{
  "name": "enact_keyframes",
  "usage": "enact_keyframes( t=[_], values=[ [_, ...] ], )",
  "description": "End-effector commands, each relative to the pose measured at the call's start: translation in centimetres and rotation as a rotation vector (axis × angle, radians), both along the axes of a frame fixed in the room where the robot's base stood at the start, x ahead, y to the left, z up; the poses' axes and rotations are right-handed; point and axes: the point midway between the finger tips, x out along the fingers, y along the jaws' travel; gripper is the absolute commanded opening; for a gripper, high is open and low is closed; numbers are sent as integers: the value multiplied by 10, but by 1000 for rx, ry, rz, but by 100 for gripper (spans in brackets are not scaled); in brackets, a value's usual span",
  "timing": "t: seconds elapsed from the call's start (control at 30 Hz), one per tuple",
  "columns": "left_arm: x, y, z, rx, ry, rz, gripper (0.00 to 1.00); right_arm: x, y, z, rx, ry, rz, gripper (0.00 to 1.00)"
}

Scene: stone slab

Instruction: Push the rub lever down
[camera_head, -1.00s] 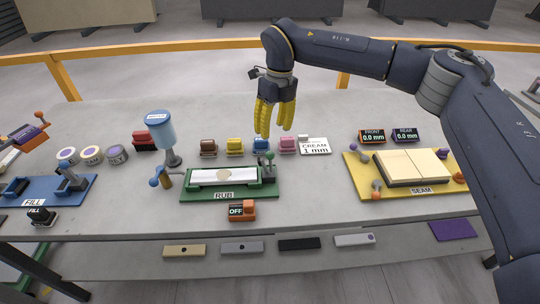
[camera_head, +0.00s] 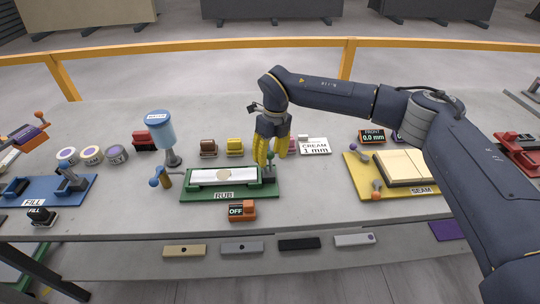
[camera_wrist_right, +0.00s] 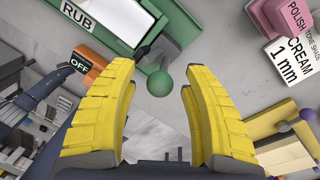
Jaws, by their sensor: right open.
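The green RUB station (camera_head: 230,194) holds a pale strip and stands in the middle of the slab. Its rub lever (camera_head: 270,184) is at the station's right end, partly hidden by my right gripper in the head view. In the right wrist view the lever shows a green ball knob (camera_wrist_right: 159,83) between the two fingers, apart from both. My right gripper (camera_head: 268,158), with yellow fingers, is open, points down and is at the lever. It also shows in the right wrist view (camera_wrist_right: 157,72). My left gripper is not in view.
An orange OFF switch (camera_head: 242,210) sits in front of the station. A blue-topped dispenser (camera_head: 161,135) stands at its left. A CREAM 1 mm card (camera_head: 314,146) lies behind right. The yellow SEAM station (camera_head: 395,178) is at right and the blue FILL station (camera_head: 48,188) at left.

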Motion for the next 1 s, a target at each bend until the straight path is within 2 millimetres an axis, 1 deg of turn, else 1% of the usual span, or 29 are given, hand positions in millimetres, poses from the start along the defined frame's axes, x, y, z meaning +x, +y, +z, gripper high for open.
enact_keyframes(
  t=[0.2,0.6,0.63,1.0],
  values=[
    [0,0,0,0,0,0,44,0,0,0,0,0,0,48],
    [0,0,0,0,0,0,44,0,0,0,0,0,0,2],
    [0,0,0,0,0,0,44,0,0,0,0,0,0,0],
    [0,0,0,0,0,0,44,0,0,0,1,1,1,0]
  ],
)
